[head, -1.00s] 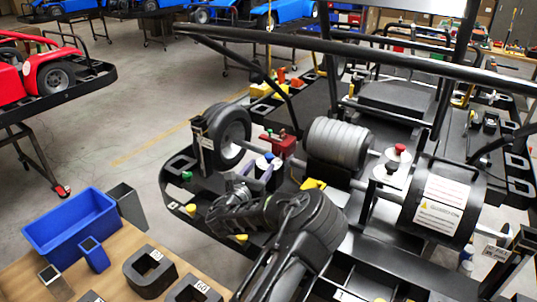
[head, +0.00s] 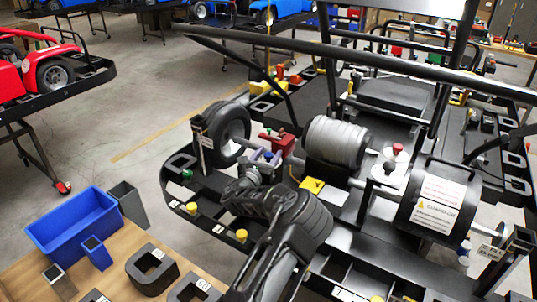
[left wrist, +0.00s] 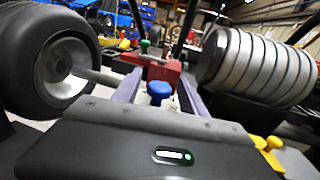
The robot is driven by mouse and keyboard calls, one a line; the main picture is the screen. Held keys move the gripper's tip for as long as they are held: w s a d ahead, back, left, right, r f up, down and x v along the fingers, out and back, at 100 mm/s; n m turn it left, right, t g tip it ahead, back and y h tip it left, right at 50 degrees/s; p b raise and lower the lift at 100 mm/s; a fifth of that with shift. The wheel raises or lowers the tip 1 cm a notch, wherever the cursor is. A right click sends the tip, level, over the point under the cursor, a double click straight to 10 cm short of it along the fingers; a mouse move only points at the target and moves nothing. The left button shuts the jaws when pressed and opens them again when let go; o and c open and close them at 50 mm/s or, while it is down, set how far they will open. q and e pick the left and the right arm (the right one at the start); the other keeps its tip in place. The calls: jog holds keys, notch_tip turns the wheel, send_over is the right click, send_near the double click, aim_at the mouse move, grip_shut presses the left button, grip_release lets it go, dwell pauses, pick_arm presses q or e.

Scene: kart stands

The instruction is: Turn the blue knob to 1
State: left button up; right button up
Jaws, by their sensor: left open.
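The blue knob (left wrist: 160,91) sits on a pale round base in the left wrist view, between the two purple fingers of my left gripper (left wrist: 160,73). The fingers are open, one on each side of the knob; I cannot tell whether either touches it. In the head view my left gripper (head: 262,153) reaches in at the knob's place, beside the black wheel, and largely hides the knob. No number or mark on the knob can be read. My right gripper is not in view.
A black wheel (head: 226,134) stands left of the gripper, with a ribbed grey roller (head: 338,142) to the right. A red block (head: 282,141) with a green knob (left wrist: 145,46) lies just beyond. A blue bin (head: 73,224) stands on the wooden table at the lower left.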

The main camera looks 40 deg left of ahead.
pick_arm(q)
jog(key=shift+c, duration=0.4)
grip_shut()
